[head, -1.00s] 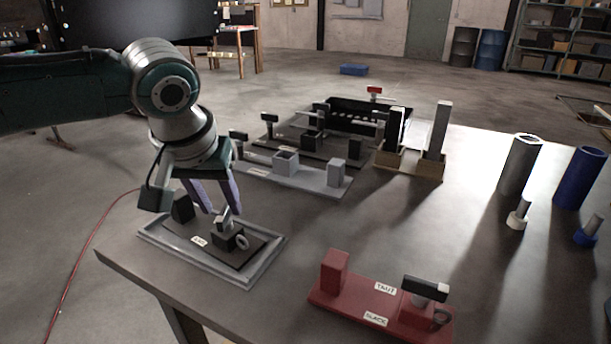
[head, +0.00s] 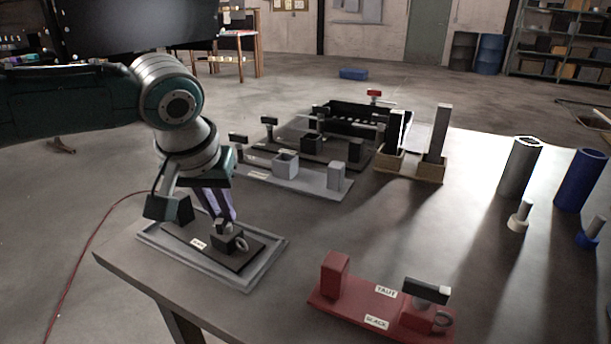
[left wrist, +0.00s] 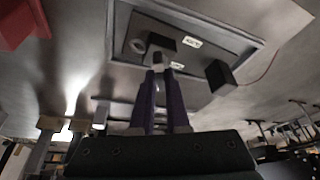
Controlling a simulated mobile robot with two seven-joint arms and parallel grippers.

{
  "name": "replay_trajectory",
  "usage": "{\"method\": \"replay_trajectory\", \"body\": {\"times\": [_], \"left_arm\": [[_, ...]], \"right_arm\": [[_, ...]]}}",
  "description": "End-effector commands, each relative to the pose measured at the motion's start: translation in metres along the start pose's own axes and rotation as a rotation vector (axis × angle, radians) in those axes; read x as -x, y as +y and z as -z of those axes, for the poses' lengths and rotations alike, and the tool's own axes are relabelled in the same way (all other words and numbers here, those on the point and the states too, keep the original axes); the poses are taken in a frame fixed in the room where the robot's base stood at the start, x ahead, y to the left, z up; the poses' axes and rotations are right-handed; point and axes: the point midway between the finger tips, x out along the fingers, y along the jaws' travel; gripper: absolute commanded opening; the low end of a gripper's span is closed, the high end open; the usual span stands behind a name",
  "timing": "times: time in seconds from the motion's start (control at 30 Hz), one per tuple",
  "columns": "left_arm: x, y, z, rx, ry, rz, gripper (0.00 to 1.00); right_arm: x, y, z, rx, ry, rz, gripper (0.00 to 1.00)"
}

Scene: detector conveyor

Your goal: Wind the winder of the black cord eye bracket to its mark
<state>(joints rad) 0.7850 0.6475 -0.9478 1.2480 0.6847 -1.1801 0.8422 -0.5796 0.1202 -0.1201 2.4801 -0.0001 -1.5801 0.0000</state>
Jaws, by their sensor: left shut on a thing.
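The black cord eye bracket (head: 240,260) lies in a shallow grey tray (head: 172,257) at the table's near left; its plate also shows in the left wrist view (left wrist: 225,42). A ring eye (head: 242,244) sits on its end block. The winder (head: 220,228) stands on this block; its top shows in the left wrist view (left wrist: 157,58). My left gripper (head: 222,217), with purple fingers pointing down, is shut on the winder. The fingers hide part of it. White labels (left wrist: 192,43) lie on the plate; I cannot read the winder's angle against them. My right gripper is out of view.
A red bracket (head: 350,297) labelled TAUT and SLACK lies at the front. A light grey bracket (head: 310,180) and darker ones stand behind. Cylinders (head: 520,165) stand at the right. The table's middle is clear.

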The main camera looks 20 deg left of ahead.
Motion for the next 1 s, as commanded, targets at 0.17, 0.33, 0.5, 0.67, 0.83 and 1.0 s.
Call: {"method": "replay_trajectory", "body": {"times": [0.17,0.33,0.5,0.67,0.83,1.0], "left_arm": [[0.000,0.000,0.000,0.000,0.000,0.000,0.00],[0.000,0.000,0.000,-0.002,0.000,0.000,0.00],[0.001,-0.001,0.000,-0.029,-0.002,-0.011,0.00],[0.001,-0.002,0.000,-0.095,-0.003,-0.039,0.00],[0.001,-0.003,0.000,-0.212,-0.003,-0.088,0.00],[-0.001,-0.004,0.000,-0.355,-0.001,-0.149,0.00]], "right_arm": [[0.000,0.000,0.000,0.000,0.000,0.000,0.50],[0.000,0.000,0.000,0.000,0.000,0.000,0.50],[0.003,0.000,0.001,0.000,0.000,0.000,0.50],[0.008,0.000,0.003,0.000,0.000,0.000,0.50],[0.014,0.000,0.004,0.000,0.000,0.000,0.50],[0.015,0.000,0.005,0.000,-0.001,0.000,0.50]]}}
